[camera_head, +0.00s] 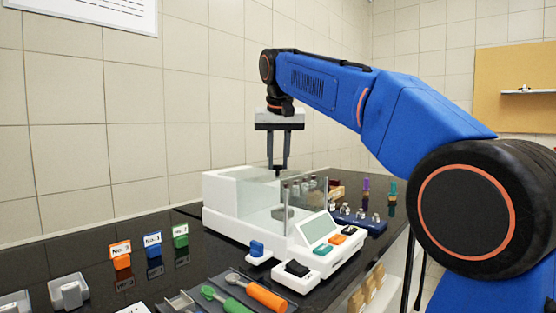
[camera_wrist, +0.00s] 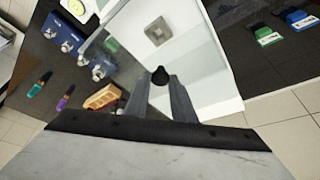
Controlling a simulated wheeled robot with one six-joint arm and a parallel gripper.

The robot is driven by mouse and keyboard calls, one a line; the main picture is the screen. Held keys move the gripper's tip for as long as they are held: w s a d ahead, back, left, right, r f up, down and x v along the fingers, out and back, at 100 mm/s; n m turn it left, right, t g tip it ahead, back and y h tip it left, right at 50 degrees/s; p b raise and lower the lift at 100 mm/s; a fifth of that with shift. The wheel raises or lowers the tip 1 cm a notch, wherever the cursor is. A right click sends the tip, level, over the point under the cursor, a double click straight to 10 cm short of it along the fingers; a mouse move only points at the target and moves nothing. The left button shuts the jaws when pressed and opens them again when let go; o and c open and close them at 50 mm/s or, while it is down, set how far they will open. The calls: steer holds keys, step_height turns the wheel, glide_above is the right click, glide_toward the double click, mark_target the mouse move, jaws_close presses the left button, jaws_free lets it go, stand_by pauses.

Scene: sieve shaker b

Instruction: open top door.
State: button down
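The white balance (camera_head: 225,217) with clear glass walls stands on the black bench. Its top door is a clear pane (camera_wrist: 119,62) with a small black knob (camera_head: 278,172), which also shows in the wrist view (camera_wrist: 160,76). My gripper (camera_head: 278,168) points straight down over the balance top. Its two fingers are apart, with the tips at the knob, one on each side. In the wrist view my gripper (camera_wrist: 160,84) frames the knob between its fingertips; I cannot tell whether they touch it. The top door looks shut. A square metal pan (camera_wrist: 158,31) shows through the glass.
A front panel with buttons (camera_head: 325,248) and a blue knob (camera_head: 257,248) are at the balance's front. A blue weight rack (camera_head: 358,220) stands to its right. Labelled blocks (camera_head: 121,255) stand to the left, and orange and green tools (camera_head: 265,295) lie in front. The tiled wall is behind.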

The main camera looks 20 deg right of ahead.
glide_above(258, 171)
steer(key=s, duration=0.2)
steer(key=shift+a, duration=0.15)
stand_by(0.4)
steer(key=c, duration=1.5)
jaws_free()
steer(key=shift+r, duration=0.1)
steer(key=v, duration=1.1)
steer(key=shift+s+a+r, duration=0.1)
steer(key=shift+s+r, duration=0.1)
steer(key=shift+r, duration=0.15)
steer(key=shift+s, duration=0.1)
